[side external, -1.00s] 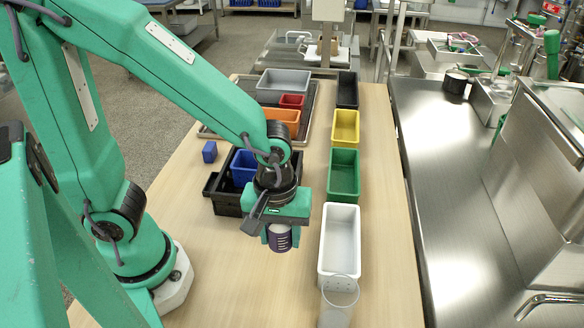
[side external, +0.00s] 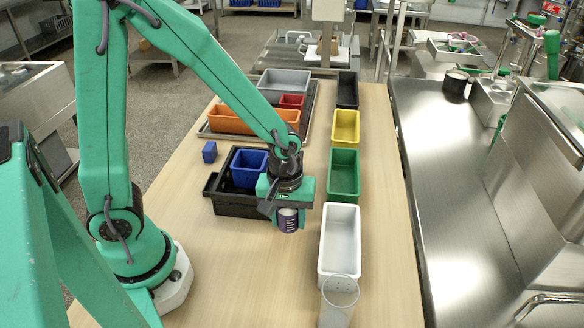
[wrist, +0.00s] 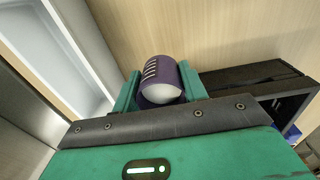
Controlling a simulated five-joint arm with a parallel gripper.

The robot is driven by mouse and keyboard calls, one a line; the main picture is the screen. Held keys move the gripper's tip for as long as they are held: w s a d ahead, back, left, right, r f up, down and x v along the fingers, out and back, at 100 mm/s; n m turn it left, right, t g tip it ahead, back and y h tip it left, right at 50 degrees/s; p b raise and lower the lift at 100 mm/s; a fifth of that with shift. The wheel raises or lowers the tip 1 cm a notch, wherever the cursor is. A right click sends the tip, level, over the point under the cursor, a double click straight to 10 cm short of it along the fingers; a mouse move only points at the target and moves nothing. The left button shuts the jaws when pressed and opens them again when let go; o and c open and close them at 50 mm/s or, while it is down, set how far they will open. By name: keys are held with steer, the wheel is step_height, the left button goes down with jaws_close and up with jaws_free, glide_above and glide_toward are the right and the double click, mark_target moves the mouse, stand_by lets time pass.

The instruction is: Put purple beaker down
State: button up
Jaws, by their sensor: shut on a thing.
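The purple beaker (side external: 287,220) has white marks on its side. My gripper (side external: 287,212) is shut on it, in the gap between the black crate and the white bin. In the wrist view the beaker (wrist: 162,80) sits between the two green fingers (wrist: 160,92), with its pale round end toward the camera. In the side view its lower end is close to the wooden table (side external: 240,275), but I cannot tell whether it touches.
The white bin (side external: 356,210) stands right of my gripper, with a clear perforated cup (side external: 339,300) in front. The black crate (side external: 232,208) with a blue bin (side external: 248,168) is left. Green (side external: 344,175) and yellow bins (side external: 345,127) stand behind.

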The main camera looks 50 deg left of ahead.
mark_target(288, 229)
steer(key=shift+f, duration=1.95)
steer(key=shift+f, duration=0.1)
steer(key=o, duration=1)
step_height(288, 229, up, 12)
steer(key=shift+s, duration=0.3)
steer(key=shift+r, duration=0.2)
